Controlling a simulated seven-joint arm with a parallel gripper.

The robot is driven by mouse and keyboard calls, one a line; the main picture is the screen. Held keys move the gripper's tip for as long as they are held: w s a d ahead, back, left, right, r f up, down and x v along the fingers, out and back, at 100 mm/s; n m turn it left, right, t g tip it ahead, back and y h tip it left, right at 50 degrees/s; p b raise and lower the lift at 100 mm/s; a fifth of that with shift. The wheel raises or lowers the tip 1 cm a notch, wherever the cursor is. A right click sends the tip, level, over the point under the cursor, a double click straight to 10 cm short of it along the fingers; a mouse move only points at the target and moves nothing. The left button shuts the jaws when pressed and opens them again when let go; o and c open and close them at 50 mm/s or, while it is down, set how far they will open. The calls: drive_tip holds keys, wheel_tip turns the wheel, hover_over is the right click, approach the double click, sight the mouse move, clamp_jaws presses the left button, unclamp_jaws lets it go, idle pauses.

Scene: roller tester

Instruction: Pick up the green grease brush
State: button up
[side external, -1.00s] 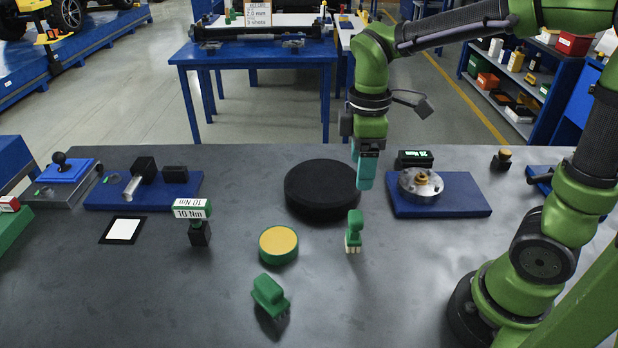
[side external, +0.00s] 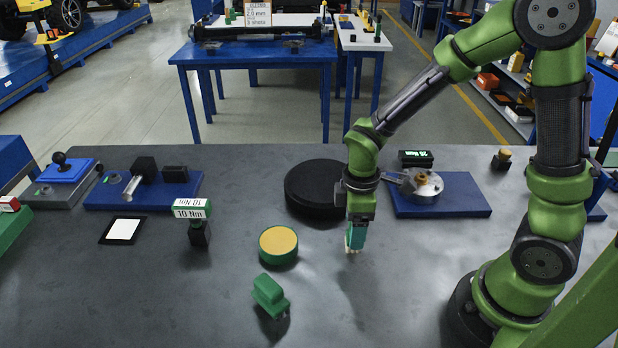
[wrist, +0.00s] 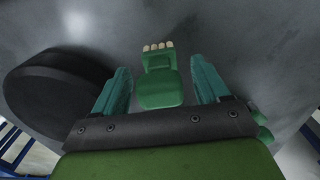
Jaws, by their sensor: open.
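The green grease brush (wrist: 160,88) has a rounded green handle and a row of pale bristle tufts. In the wrist view it is between the two teal fingers of my gripper (wrist: 158,80), with a gap on each side. My gripper is open. In the side view my gripper (side external: 357,232) points down over the brush and hides most of it. The brush's pale bristle end (side external: 352,249) shows just below the fingers, at the table.
A black round disc (side external: 310,188) lies close behind and left of my gripper. A green tin with a yellow top (side external: 278,244) and another green object (side external: 268,295) stand to the left. A blue plate with a metal flange (side external: 450,200) is at the right.

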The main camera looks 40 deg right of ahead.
drive_tip(key=shift+f, duration=0.3)
drive_tip(key=c, duration=1.1)
drive_tip(key=shift+o, duration=0.2)
drive_tip(key=shift+r, duration=0.15)
wheel_tip(320, 180, up, 10)
drive_tip(key=shift+f, duration=0.1)
